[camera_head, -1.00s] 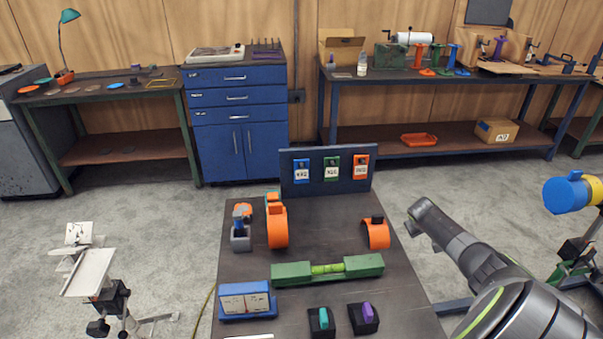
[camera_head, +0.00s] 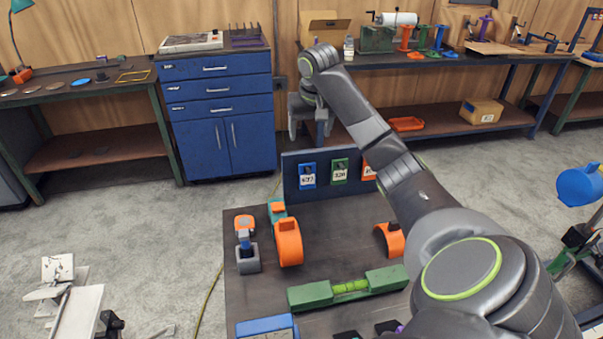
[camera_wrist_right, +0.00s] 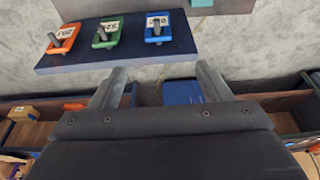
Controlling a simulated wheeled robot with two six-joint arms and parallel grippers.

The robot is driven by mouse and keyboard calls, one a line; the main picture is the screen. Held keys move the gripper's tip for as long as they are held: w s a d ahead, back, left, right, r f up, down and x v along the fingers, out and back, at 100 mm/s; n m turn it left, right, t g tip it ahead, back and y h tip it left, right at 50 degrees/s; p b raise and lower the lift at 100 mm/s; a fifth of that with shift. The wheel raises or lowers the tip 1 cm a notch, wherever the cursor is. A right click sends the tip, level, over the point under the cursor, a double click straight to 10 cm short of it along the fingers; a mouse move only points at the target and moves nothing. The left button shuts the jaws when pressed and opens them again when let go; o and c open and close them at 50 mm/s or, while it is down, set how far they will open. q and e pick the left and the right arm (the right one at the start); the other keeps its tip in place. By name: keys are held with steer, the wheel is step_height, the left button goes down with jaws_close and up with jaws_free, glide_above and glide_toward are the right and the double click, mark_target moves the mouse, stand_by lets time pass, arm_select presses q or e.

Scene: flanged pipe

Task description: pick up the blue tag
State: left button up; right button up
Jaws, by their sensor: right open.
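The blue tag (camera_head: 307,172) hangs on the upright dark board (camera_head: 332,192) at the back of the table, at the left of the row. It also shows in the wrist view (camera_wrist_right: 157,31), on a peg with a white label. The green tag (camera_head: 340,170) hangs to its right, and the orange tag (camera_head: 368,172) is partly covered by my right arm. My right gripper (camera_head: 307,130) is open and empty. It is above the board near the blue tag and apart from it. In the wrist view its fingers (camera_wrist_right: 162,76) point toward the board. My left gripper is out of view.
The table holds an orange clamp-like part (camera_head: 289,243), a grey holder (camera_head: 248,260), a green fixture (camera_head: 349,288) and a blue box (camera_head: 265,326). A blue cabinet (camera_head: 225,145) and a workbench (camera_head: 440,125) stand behind.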

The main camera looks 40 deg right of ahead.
steer(key=p, duration=0.1)
glide_toward(308, 167)
steer(key=shift+w+f, duration=0.15)
steer(key=p+x, duration=0.1)
steer(key=x, duration=0.3)
steer(key=shift+w+f, duration=0.2)
steer(key=shift+f, duration=0.2)
steer(key=shift+w+d+f, duration=0.1)
steer(key=shift+f, duration=0.7)
steer(key=p+x, duration=0.1)
steer(key=x, duration=0.2)
steer(key=shift+f, duration=0.85)
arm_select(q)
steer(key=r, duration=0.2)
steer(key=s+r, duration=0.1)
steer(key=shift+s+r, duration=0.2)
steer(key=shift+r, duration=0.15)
arm_select(e)
steer(key=shift+c, duration=0.4)
steer(key=shift+d, duration=0.1)
steer(key=c, duration=1)
